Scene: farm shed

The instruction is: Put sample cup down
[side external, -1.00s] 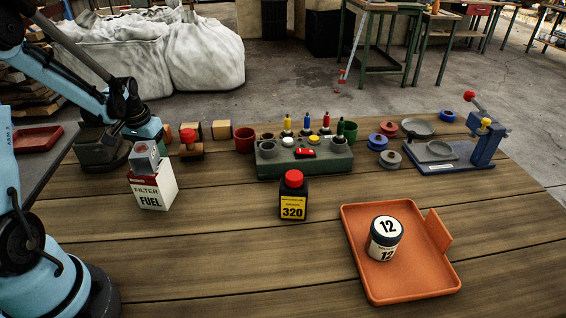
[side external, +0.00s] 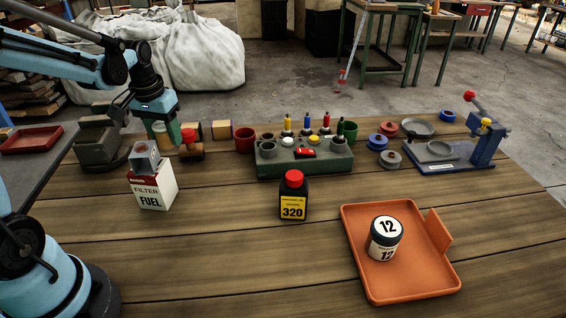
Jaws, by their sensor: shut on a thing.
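My gripper (side external: 164,127) is at the back left of the wooden table, pointing down from the blue arm. It is shut on a small pale cup (side external: 161,134), partly hidden by the gripper. I cannot tell whether the cup touches the table. A white jar marked 12 (side external: 384,238) stands upright on the orange tray (side external: 360,283) at the front right, far from my gripper.
A black bottle marked 320 (side external: 293,197) stands mid-table. A green rack (side external: 335,167) is behind it. The front middle is clear.

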